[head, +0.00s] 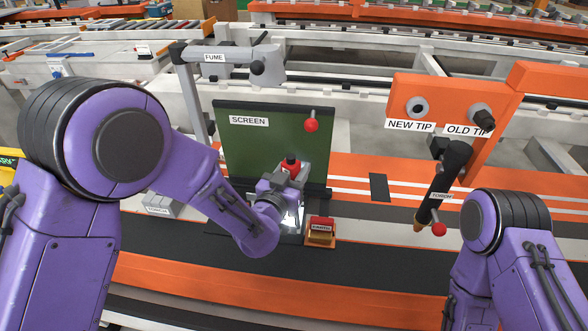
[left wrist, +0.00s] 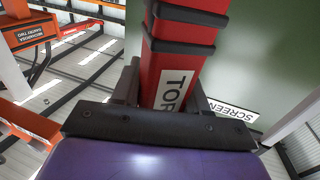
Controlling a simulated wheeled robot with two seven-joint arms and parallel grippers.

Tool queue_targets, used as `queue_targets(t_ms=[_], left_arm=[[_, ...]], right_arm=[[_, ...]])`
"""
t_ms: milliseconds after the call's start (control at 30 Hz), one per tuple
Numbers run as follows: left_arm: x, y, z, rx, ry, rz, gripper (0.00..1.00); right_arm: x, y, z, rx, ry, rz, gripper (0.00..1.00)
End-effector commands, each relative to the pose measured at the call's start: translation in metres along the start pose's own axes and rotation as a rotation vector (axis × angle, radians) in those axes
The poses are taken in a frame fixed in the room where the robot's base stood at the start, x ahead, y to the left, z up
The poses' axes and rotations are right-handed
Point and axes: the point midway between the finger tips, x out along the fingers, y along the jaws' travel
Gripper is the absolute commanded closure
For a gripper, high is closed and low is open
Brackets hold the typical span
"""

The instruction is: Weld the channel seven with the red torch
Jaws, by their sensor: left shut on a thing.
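My left gripper (head: 284,184) is shut on the red torch (head: 291,164) in front of the green screen (head: 262,148). In the left wrist view the red torch (left wrist: 178,60) stands between the fingers (left wrist: 160,100), with black bands and a partly hidden label reading "TOR". A bright patch (head: 293,217) shows just below the gripper; the gripper and forearm hide much of the work there, and I cannot make out channel seven. My right arm shows at the lower right, but its gripper is out of view.
A small red and orange labelled block (head: 321,229) sits right of the bright patch. A black torch (head: 443,185) with a red ball hangs at right, under the orange tip panel (head: 440,100). The fume arm (head: 225,56) stands at left. A grey holder (head: 160,206) is beside my left forearm.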

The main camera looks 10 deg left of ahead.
Motion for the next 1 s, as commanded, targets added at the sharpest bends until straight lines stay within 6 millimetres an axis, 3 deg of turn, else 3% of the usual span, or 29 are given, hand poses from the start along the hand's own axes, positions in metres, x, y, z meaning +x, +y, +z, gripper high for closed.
queue_targets(t_ms=[1000], left_arm=[[0.0022, 0.0072, -0.0007, 0.000, 0.002, 0.000, 0.87]], right_arm=[[0.0002, 0.0000, 0.0001, 0.000, 0.000, 0.000, 0.43]])
